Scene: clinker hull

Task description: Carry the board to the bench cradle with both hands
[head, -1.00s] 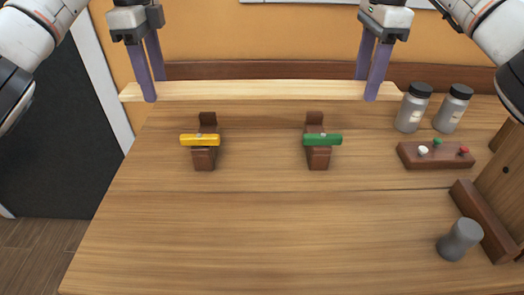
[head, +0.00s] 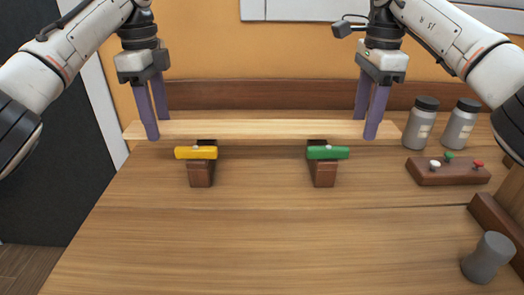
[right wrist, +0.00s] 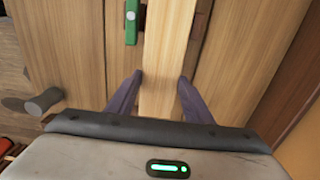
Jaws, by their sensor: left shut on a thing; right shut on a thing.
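The board (head: 262,130) is a long pale plank, held level across the back of the bench. It also shows in the right wrist view (right wrist: 168,45), running between the fingers. My left gripper (head: 154,112) is shut on its left end and my right gripper (head: 371,110) is shut on its right end. The bench cradle has two dark wooden blocks, the left one (head: 201,175) with a yellow bar (head: 196,152) and the right one (head: 324,175) with a green bar (head: 328,152). The board hides the blocks' back parts. I cannot tell whether it touches them.
Two grey jars (head: 420,128) (head: 460,128) with black lids stand right of the board's right end. A brown block with coloured knobs (head: 448,172) lies before them. A grey cylinder (head: 487,258) stands at front right. The bench's front middle (head: 250,240) is clear.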

